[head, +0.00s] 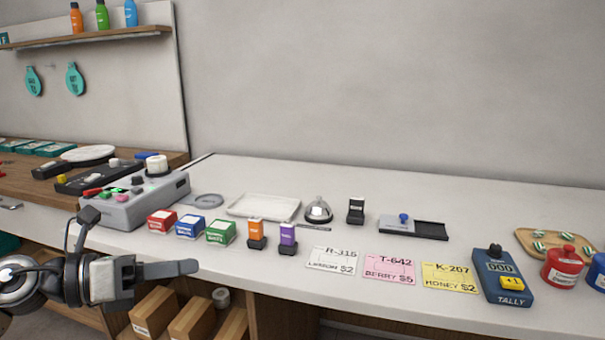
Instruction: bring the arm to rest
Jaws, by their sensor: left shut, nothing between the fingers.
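My left arm comes in from the left at the lower edge of the head view. Its gripper (188,268) is shut and empty, its fingers pointing right. My right gripper is out of view.
Near my left gripper are a grey control box (125,208), a red box (161,221), a blue box (190,226) and a green box (221,232). Cartons (190,318) stand on a shelf below. A tally device (502,285) stands at right.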

